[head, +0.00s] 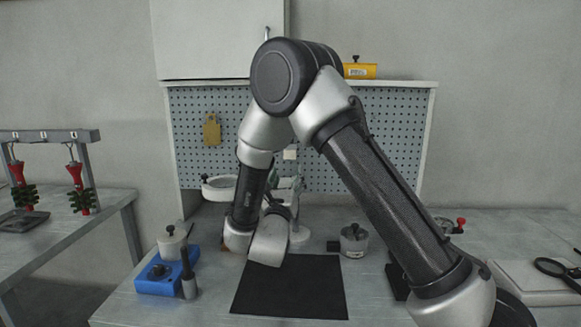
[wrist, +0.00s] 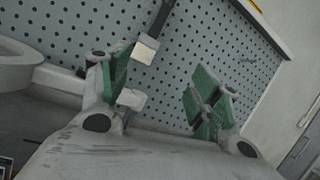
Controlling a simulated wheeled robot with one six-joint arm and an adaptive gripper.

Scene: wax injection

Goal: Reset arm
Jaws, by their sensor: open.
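My arm stands bent over the table in the head view, its elbow high in front of the pegboard. My gripper (wrist: 162,92) is open, with its two green-padded fingers apart and nothing seen between them in the wrist view. In the head view, my gripper (head: 297,186) is partly hidden behind my wrist and points towards the pegboard (head: 385,140). The pegboard also fills much of the wrist view (wrist: 170,55), tilted. A dark-handled tool with a pale end (wrist: 146,50) shows beyond the left finger.
A black mat (head: 290,295) lies below my wrist. A blue holder (head: 155,283), white pot (head: 172,244) and grey lidded pot (head: 354,241) stand nearby. A white round vessel (head: 218,190) is behind. A rack (head: 50,136) with red-and-green pieces stands left; a magnifier (head: 553,267) lies right.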

